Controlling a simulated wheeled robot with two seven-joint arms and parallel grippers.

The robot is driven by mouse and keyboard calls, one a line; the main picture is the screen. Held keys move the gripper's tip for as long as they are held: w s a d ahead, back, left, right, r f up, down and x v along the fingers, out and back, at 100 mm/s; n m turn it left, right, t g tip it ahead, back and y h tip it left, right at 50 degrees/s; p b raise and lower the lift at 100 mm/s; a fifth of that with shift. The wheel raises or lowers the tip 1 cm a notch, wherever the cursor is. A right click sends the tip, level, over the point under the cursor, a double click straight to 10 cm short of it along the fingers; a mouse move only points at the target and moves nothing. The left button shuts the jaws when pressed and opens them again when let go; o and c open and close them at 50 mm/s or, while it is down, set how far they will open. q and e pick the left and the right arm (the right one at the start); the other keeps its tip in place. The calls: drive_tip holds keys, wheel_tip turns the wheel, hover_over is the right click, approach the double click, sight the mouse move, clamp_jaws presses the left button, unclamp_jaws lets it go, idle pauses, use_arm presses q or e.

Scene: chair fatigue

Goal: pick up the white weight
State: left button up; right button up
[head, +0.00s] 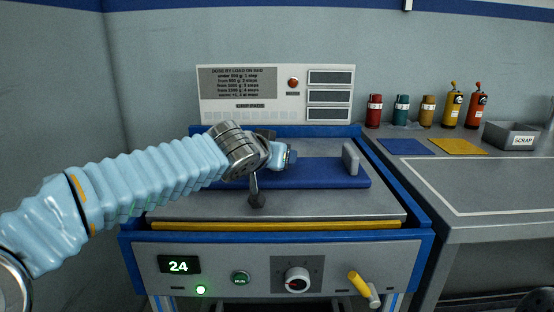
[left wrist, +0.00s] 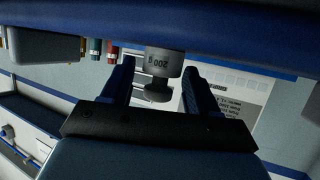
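A pale grey-white weight (left wrist: 164,62) marked "200 g" shows in the left wrist view, upside down in the picture. Its narrower knob end points toward my left gripper (left wrist: 161,88). The gripper's two blue fingers stand on either side of it, apart, with a visible gap on the left. On the right the finger is close, and I cannot tell whether it touches. In the head view my left gripper (head: 286,156) is over the blue bed of the machine. I cannot make out the weight there. My right gripper is not in view.
The machine has a blue bed (head: 325,177) with an upright grey plate (head: 350,158) at its right. A dark-knobbed lever (head: 256,198) is below my wrist. A bench at right holds several coloured bottles (head: 401,109) and a scrap tray (head: 511,135). A panel (head: 275,94) stands behind.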

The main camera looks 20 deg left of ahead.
use_arm(q)
drive_tip(key=c, duration=0.9)
drive_tip(key=shift+r, duration=0.1)
drive_tip(key=shift+c, duration=0.2)
